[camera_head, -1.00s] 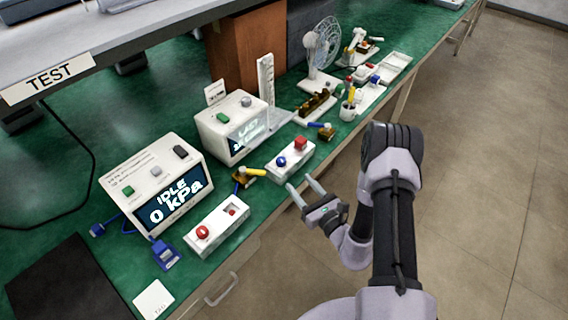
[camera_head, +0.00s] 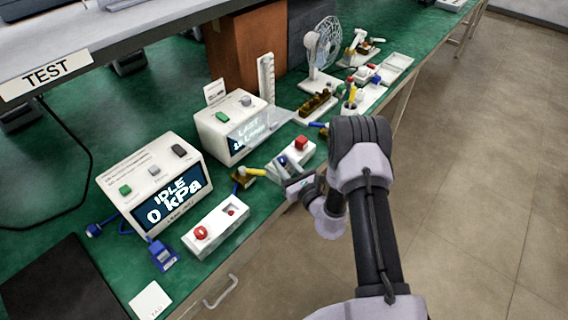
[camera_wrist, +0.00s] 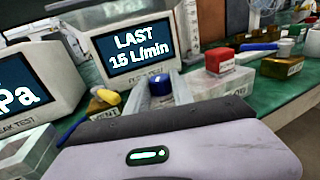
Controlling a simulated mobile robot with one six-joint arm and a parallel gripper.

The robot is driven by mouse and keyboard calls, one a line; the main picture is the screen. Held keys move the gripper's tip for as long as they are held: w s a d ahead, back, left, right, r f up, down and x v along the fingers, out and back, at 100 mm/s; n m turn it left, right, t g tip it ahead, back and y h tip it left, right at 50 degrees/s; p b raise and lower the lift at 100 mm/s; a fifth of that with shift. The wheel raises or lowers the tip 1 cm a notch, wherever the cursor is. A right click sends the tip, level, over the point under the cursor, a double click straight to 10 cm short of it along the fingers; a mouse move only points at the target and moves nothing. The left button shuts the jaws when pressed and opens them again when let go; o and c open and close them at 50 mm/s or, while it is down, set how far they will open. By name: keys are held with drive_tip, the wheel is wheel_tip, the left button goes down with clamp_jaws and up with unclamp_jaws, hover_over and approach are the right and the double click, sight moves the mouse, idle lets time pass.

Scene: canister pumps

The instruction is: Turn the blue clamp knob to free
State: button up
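The blue clamp knob (camera_head: 283,161) sits on a small white block (camera_head: 308,152) at the bench's front edge, left of a red block-shaped part (camera_head: 301,142). In the wrist view the blue knob (camera_wrist: 160,85) stands upright, straight ahead between my two fingers. My gripper (camera_head: 287,170) reaches over the front edge of the bench to the knob. In the wrist view my gripper (camera_wrist: 159,93) is open, one finger on each side of the knob. I cannot tell whether the fingers touch it. Part of the white block is hidden by my gripper.
Behind stands a white meter (camera_head: 232,128) reading "LAST 15 L/min". Left is a second meter (camera_head: 155,184) reading "IDLE 0 kPa", with a white block (camera_head: 216,226) in front. A yellow-handled valve (camera_head: 249,172) is close left of my gripper. A fan (camera_head: 322,50) stands farther back.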

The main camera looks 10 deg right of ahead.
clamp_jaws()
drive_tip(key=shift+d+y, duration=0.1)
drive_tip(key=shift+y, duration=0.2)
drive_tip(key=n+g+y+b, duration=0.2)
drive_tip(key=y, duration=0.1)
drive_tip(key=shift+w+d+f+n, duration=0.1)
drive_tip(key=shift+d+f+n, duration=0.05)
drive_tip(key=shift+n, duration=0.25)
drive_tip(key=shift+w+d+n+g+y+b, duration=0.1)
drive_tip(key=shift+n+g+y+b, duration=1.35)
drive_tip(key=shift+y, duration=0.45)
drive_tip(key=shift+n+g, duration=0.25)
drive_tip(key=shift+g, duration=0.2)
drive_tip(key=o, duration=0.6)
unclamp_jaws()
drive_tip(key=shift+o, duration=0.2)
